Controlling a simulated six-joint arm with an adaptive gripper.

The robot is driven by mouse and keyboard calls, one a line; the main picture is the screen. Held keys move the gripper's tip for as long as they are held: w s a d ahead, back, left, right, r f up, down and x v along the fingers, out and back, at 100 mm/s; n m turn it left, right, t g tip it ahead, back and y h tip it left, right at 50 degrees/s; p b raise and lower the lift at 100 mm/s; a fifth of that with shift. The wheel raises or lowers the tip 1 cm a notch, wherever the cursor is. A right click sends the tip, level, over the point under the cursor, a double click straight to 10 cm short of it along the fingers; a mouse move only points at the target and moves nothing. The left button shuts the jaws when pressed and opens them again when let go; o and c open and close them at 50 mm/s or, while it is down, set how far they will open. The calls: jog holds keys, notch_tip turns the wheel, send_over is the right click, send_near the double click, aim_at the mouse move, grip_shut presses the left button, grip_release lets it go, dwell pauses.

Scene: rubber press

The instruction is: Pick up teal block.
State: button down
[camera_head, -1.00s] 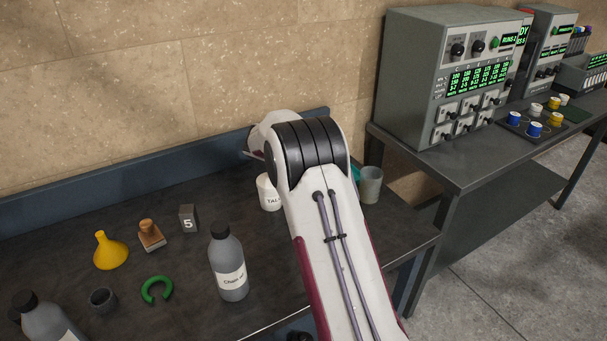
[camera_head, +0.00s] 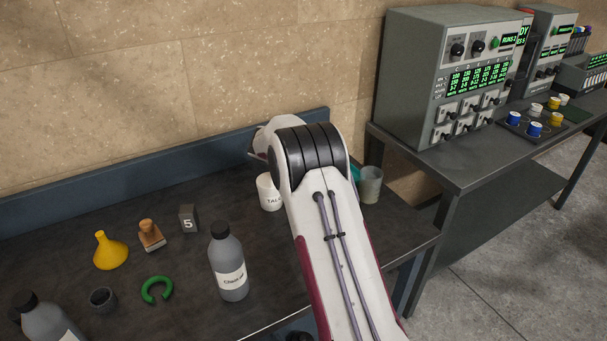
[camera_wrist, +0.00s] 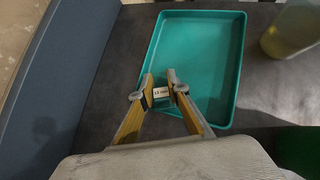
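The wrist view looks down on a teal tray (camera_wrist: 205,50) with a raised rim. A small piece with a white printed label (camera_wrist: 160,92) shows between the fingertips of my gripper (camera_wrist: 160,86), at the tray's near left part. Its body colour is hard to make out against the teal tray, so I cannot be sure it is the teal block. The fingers stand apart, one on either side of it; whether they press on it is unclear. In the head view my arm hides the gripper and most of the tray; only a teal sliver (camera_head: 355,173) shows.
A cloudy beaker (camera_head: 370,185) stands right of the tray, and a white labelled tub (camera_head: 268,192) stands left of my arm. A blue wall ledge (camera_head: 130,170) runs behind.

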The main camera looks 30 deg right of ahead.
dwell(0.4)
notch_tip(320, 180, up, 10)
dwell(0.6)
dwell(0.7)
jog(key=s+d+r+h, duration=0.3)
jog(key=s+d+r, duration=0.2)
jog(key=s+r, duration=0.1)
jog(key=shift+r, duration=0.45)
jog(key=shift+d, duration=0.1)
notch_tip(320, 180, down, 14)
jog(key=shift+f, duration=0.1)
dwell(0.7)
